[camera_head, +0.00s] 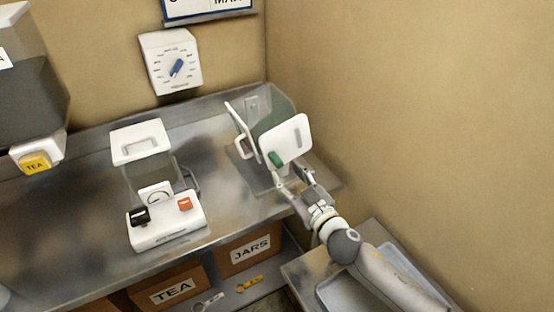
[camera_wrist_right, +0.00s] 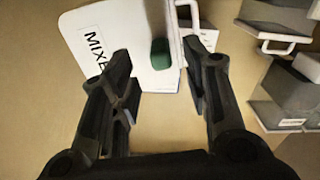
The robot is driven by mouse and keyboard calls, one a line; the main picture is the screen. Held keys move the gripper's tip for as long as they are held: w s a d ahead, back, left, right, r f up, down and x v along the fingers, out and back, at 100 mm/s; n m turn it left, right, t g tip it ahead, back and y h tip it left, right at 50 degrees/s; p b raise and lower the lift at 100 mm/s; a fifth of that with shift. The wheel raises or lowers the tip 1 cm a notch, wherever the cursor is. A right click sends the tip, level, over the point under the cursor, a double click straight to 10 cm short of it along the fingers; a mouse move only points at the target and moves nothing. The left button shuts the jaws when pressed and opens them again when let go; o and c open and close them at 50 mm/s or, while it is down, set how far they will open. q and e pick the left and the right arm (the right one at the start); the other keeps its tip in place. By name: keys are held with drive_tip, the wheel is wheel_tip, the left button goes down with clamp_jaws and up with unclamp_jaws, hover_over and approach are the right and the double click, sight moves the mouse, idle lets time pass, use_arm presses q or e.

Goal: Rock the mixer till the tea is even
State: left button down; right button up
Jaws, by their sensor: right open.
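The mixer's white panel (camera_head: 286,139) stands at the right end of the metal counter, by the wall corner, with a green knob (camera_head: 275,159) near its lower left. In the right wrist view the panel (camera_wrist_right: 108,28) shows part of a "MIXE" label, and the green knob (camera_wrist_right: 161,53) shows ahead of the fingers. A clear jug-like part with a white handle (camera_head: 243,146) is beside the panel. Whether it holds tea is too unclear to tell. My right gripper (camera_head: 293,180) is open and empty, just below the panel. My left gripper is not in view.
A white-based machine (camera_head: 166,222) with a clear jar, black and orange controls stands mid-counter. A tea dispenser (camera_head: 30,90) with a yellow tap is at left. A dial (camera_head: 171,62) hangs on the wall. TEA (camera_head: 168,287) and JARS (camera_head: 247,251) boxes sit below. A grey tray (camera_head: 332,292) lies lower right.

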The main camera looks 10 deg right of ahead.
sight(281, 167)
drive_tip(key=x, duration=0.6)
drive_tip(key=shift+w+a+p, duration=0.15)
drive_tip(key=shift+w+p, duration=0.15)
drive_tip(key=shift+p, duration=0.1)
clamp_jaws()
